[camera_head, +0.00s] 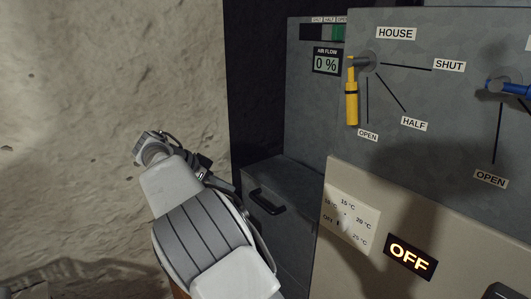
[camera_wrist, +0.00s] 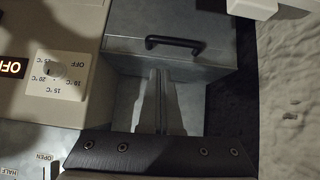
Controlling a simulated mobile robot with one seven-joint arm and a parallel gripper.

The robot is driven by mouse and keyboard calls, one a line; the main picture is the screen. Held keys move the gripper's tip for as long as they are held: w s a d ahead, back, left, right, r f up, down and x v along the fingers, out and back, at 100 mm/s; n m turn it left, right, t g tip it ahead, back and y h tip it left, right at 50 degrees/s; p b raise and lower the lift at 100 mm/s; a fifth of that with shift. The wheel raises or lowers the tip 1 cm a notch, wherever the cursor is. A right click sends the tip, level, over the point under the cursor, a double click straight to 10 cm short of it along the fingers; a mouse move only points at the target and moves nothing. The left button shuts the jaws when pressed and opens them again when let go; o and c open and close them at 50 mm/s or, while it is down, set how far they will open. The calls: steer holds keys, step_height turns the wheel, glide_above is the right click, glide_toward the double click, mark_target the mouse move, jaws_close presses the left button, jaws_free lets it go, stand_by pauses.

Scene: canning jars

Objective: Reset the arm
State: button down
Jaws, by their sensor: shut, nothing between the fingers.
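My gripper (camera_wrist: 158,75) shows in the wrist view with its two fingers together and nothing between them. The fingers point toward a grey drawer front with a black handle (camera_wrist: 175,45), apart from it as far as I can tell. In the head view my arm is bent in front of the stone wall, left of the cabinet. The fingers are not clearly visible there.
The grey drawer with its black handle (camera_head: 267,201) looks shut. A yellow lever (camera_head: 351,103) hangs down by OPEN on the HOUSE panel. A blue lever (camera_head: 507,87) is at the right. A dial panel (camera_head: 365,207) and a lit OFF display (camera_head: 410,257) sit below.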

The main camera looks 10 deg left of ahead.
steer(key=s+d+r+n+g+y, duration=0.1)
steer(key=s+d+r, duration=0.2)
steer(key=d, duration=0.5)
steer(key=s+d+r+n+g+y, duration=0.1)
steer(key=s+d+r+y, duration=0.15)
steer(key=d, duration=0.55)
steer(key=s+d+r+n+g+y, duration=0.1)
steer(key=s+d+r, duration=0.3)
steer(key=d, duration=0.4)
steer(key=s+d+f+n+t+y, duration=0.1)
steer(key=s+d+f+n, duration=0.15)
steer(key=s, duration=0.55)
steer(key=s+d+f+n+y, duration=0.1)
steer(key=s+d, duration=0.3)
steer(key=s, duration=0.4)
steer(key=s+d+f+n+t+y, duration=0.1)
steer(key=s+d+n, duration=0.15)
steer(key=s, duration=0.65)
step_height(320, 180, up, 19)
steer(key=p, duration=1.9)
steer(key=shift+w+r+p, duration=0.2)
steer(key=shift+w+p, duration=0.05)
steer(key=shift+p, duration=0.1)
steer(key=shift+s+d+h, duration=0.1)
steer(key=shift+d+h, duration=0.05)
steer(key=shift+h, duration=0.1)
